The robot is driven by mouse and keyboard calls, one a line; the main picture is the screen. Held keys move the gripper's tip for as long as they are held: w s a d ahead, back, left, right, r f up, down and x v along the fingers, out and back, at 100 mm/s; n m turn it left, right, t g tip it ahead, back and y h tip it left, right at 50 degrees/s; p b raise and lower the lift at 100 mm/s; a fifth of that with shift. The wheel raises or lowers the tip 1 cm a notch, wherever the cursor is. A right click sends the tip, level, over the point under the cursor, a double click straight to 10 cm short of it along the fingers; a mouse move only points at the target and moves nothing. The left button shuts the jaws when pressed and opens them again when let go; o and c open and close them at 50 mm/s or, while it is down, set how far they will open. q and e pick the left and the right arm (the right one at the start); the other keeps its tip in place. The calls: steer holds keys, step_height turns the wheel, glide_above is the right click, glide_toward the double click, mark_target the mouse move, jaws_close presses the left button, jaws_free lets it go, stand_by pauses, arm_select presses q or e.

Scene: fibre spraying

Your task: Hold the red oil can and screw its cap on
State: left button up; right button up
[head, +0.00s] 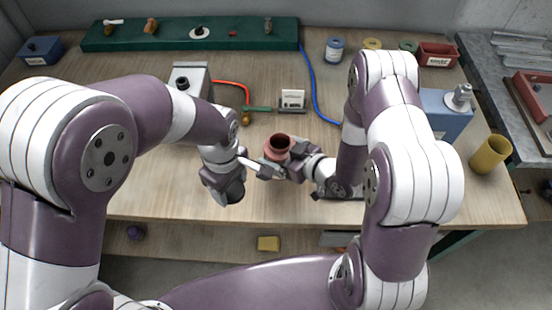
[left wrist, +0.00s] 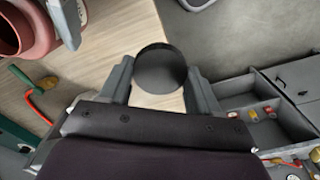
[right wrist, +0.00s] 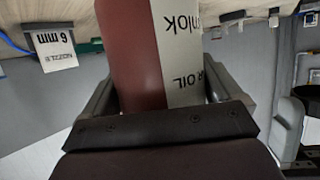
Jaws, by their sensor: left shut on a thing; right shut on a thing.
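The red oil can (head: 277,148) is near the middle of the bench, open mouth facing up. My right gripper (head: 280,164) is shut around its side. In the right wrist view the can (right wrist: 135,60) shows red with a pale label, between the fingers (right wrist: 160,88). Whether its base touches the bench is hidden. My left gripper (left wrist: 158,82) is shut on a round black cap (left wrist: 160,66). The can's open mouth (left wrist: 12,32) shows at the upper left of the left wrist view, apart from the cap. The cap is not clearly visible in the head view.
A nozzle sign (head: 292,99) stands behind the can. A grey box (head: 190,76) and red hose (head: 232,84) are at back left. A blue box (head: 445,113) and yellow cup (head: 490,154) are at right. The front left of the bench (head: 150,190) is clear.

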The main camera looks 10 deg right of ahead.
arm_select(q)
steer(key=shift+f, duration=0.35)
arm_select(e)
steer(key=w+d+r+v, duration=0.1)
steer(key=v, duration=1.1)
steer(key=shift+w+r, duration=0.15)
steer(key=shift+r, duration=0.25)
arm_select(q)
steer(key=shift+d, duration=0.1)
arm_select(e)
steer(key=o, duration=0.7)
steer(key=shift+c, duration=0.2)
steer(key=c, duration=0.8)
steer(key=shift+c, duration=0.2)
